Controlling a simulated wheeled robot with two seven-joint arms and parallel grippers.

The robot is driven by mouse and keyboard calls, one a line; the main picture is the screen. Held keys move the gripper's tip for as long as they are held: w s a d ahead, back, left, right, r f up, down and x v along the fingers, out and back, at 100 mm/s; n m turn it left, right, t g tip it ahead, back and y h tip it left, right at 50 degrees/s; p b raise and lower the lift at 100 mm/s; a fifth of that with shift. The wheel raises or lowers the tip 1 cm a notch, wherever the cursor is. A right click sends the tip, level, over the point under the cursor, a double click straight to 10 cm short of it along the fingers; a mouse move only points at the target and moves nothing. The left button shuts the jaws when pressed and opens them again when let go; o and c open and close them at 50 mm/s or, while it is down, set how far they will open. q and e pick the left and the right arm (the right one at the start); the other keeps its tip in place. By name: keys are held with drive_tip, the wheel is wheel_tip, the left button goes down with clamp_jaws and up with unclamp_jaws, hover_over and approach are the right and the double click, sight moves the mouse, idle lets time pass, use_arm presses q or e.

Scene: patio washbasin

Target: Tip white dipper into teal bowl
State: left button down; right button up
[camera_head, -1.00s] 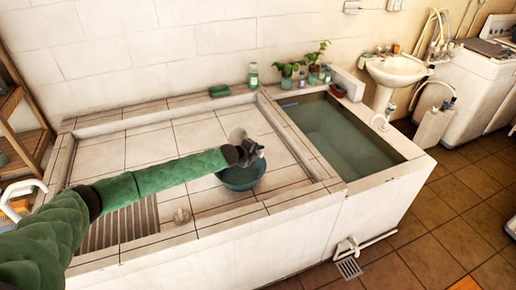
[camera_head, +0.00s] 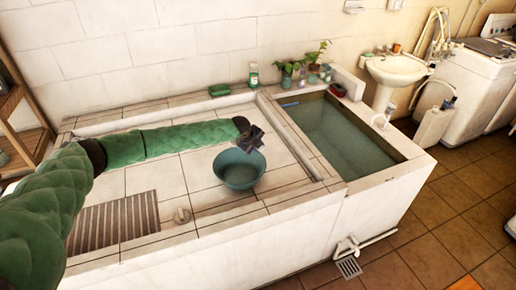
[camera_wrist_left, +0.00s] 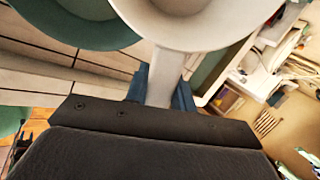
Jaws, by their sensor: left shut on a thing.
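The teal bowl (camera_head: 239,170) stands on the tiled counter, upright, and its dark inside shows. My left gripper (camera_head: 250,138) is just above and behind the bowl's far rim in the head view. In the left wrist view the white dipper (camera_wrist_left: 182,28) has its round cup at the top, and its handle runs down between the blue finger pads of my left gripper (camera_wrist_left: 160,88), which is shut on it. The teal bowl (camera_wrist_left: 75,22) is beside the cup, at upper left. In the head view I cannot make out the dipper. My right gripper is not in view.
A water-filled basin (camera_head: 395,157) is sunk to the right of the counter. A drain grate (camera_head: 113,222) lies at the front left. Plants (camera_head: 287,75), a bottle (camera_head: 253,75) and a green soap block (camera_head: 219,90) stand along the back.

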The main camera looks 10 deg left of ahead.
use_arm(q)
drive_tip(key=r+g+y, duration=0.1)
drive_tip(key=r+g, duration=0.1)
drive_tip(key=g, duration=0.1)
drive_tip(key=shift+d+y, duration=0.1)
drive_tip(key=shift+y, duration=0.3)
drive_tip(key=shift+r+g+y, duration=0.25)
drive_tip(key=shift+g+y, duration=0.2)
drive_tip(key=shift+g, duration=0.2)
drive_tip(key=shift+r+g+y, duration=0.25)
drive_tip(key=shift+g+y, duration=0.2)
drive_tip(key=shift+g, duration=0.2)
